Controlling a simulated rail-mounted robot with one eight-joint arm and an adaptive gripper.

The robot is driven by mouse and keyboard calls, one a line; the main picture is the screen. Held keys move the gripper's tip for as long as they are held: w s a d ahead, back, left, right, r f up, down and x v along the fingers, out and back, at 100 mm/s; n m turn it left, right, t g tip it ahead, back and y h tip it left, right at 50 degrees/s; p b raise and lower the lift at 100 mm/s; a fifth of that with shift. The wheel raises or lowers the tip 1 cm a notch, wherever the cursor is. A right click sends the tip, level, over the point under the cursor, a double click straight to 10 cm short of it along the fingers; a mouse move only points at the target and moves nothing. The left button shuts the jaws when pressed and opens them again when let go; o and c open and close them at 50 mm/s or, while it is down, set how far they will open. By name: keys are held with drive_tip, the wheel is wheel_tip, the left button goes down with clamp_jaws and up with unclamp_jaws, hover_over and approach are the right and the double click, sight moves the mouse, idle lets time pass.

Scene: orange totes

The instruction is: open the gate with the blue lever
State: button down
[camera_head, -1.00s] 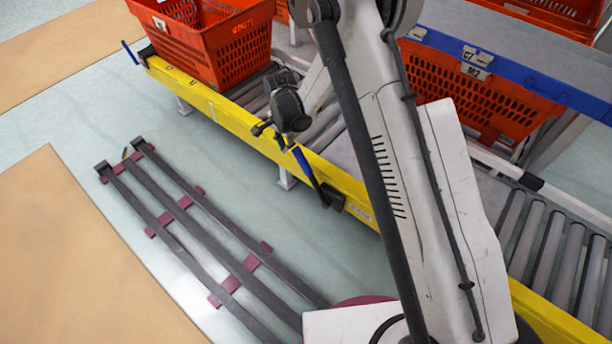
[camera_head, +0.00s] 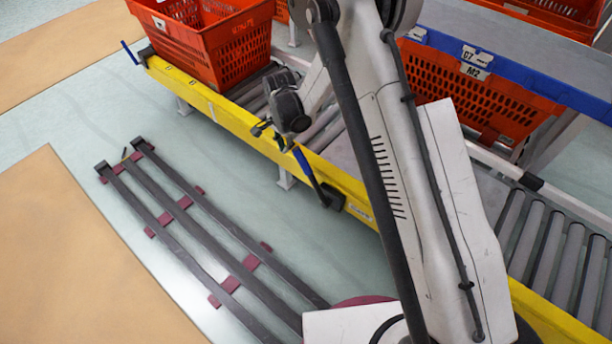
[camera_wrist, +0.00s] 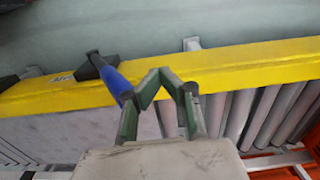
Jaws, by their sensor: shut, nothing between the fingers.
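The lever with a blue handle (camera_head: 303,162) is mounted on the yellow side rail of the conveyor, with a black base (camera_head: 331,196). In the wrist view the blue handle (camera_wrist: 117,84) slants close beside the left finger of my gripper; I cannot tell whether they touch. My gripper (camera_head: 262,128) is over the yellow rail in the head view. In the wrist view my gripper (camera_wrist: 166,74) has its green-sided fingers bent together at the tips, shut and empty. The gate itself is not clearly visible; my arm hides part of the conveyor.
Another blue lever (camera_head: 129,52) is at the far left end of the yellow rail (camera_head: 205,98). An orange tote (camera_head: 235,60) stands on the conveyor, and another orange tote (camera_head: 470,95) is behind my arm. Bare rollers (camera_head: 560,245) lie to the right.

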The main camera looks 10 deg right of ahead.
sight(301, 153)
drive_tip(key=shift+s+d+f, duration=0.1)
drive_tip(key=shift+d+f, duration=0.2)
drive_tip(key=shift+d, duration=0.4)
drive_tip(key=shift+s+d, duration=0.75)
drive_tip(key=shift+s, duration=0.2)
drive_tip(key=shift+s+d, duration=0.3)
drive_tip(key=shift+d, duration=0.25)
drive_tip(key=shift+s+d, duration=0.25)
drive_tip(key=shift+d, duration=0.25)
drive_tip(key=shift+s+d+r, duration=0.1)
drive_tip(key=shift+s+d, duration=0.7)
drive_tip(key=shift+s, duration=0.3)
drive_tip(key=s+d, duration=0.5)
drive_tip(key=shift+s+d, duration=0.35)
drive_tip(key=shift+s, duration=0.05)
